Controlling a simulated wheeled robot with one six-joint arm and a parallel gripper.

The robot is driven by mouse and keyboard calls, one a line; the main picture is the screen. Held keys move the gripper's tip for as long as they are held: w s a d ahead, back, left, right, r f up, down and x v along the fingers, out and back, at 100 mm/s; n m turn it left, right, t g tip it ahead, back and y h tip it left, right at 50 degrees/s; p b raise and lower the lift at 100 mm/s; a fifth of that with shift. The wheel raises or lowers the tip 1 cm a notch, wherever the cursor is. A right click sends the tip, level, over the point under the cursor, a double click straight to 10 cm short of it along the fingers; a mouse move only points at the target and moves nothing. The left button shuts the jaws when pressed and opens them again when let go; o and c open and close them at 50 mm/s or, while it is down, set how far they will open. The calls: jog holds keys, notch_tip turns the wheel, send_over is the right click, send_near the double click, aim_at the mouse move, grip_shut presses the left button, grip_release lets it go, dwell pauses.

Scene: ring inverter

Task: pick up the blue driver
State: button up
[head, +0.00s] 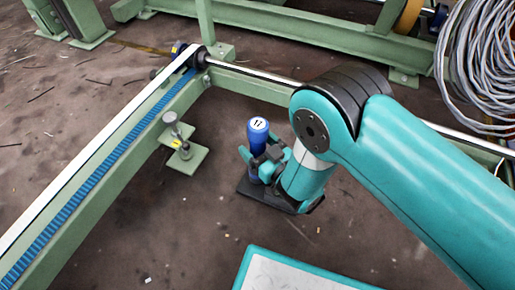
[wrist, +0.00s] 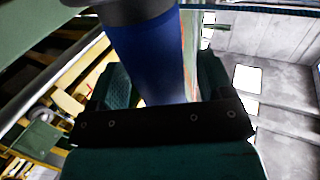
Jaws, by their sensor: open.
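The blue driver (head: 258,133) stands upright in the head view, with a white cap marked with a dark number. Its lower part is partly hidden by my gripper (head: 263,158). My gripper is open, with its jaws around the driver's blue body. In the wrist view the blue driver (wrist: 150,60) fills the space between the two fingers of my gripper (wrist: 162,85). A gap shows on its right side; contact on the left is hard to tell.
A dark flat plate (head: 262,196) lies below the driver. A green rail with a blue toothed strip (head: 70,212) runs along the left, and a steel bar (head: 250,76) crosses behind. A pale-topped teal platform (head: 285,275) is in front. Coiled cable (head: 478,60) hangs at right.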

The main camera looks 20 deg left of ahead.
jog(key=c, duration=1.2)
jog(key=shift+o, duration=0.2)
jog(key=shift+r, duration=0.1)
